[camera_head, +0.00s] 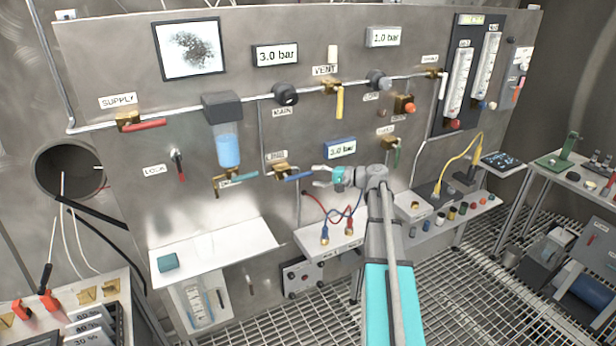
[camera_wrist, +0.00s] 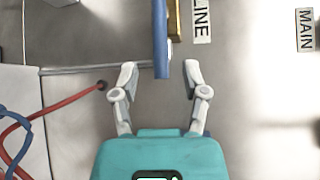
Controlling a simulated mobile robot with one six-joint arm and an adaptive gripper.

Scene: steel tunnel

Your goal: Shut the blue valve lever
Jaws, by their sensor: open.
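The blue valve lever (camera_head: 298,177) extends sideways to the right from its brass valve body (camera_head: 278,171), beside the LINE label on the steel panel. My gripper (camera_head: 317,176) is at the right of the lever, with its fingers pointing left toward the lever's free end. In the wrist view the blue lever (camera_wrist: 160,38) comes down from the top edge. Its tip appears between the two open fingertips (camera_wrist: 160,70), with a gap on each side. I cannot tell the exact depth between the tip and the fingers. Part of the brass body (camera_wrist: 175,20) shows beside the lever.
Red and blue cables (camera_head: 338,212) hang below my gripper to a small shelf (camera_head: 322,243). A yellow VENT lever (camera_head: 340,102) and a green lever (camera_head: 397,156) are on the same panel. A white shelf (camera_head: 215,250) with a teal block (camera_head: 168,262) is at the lower left.

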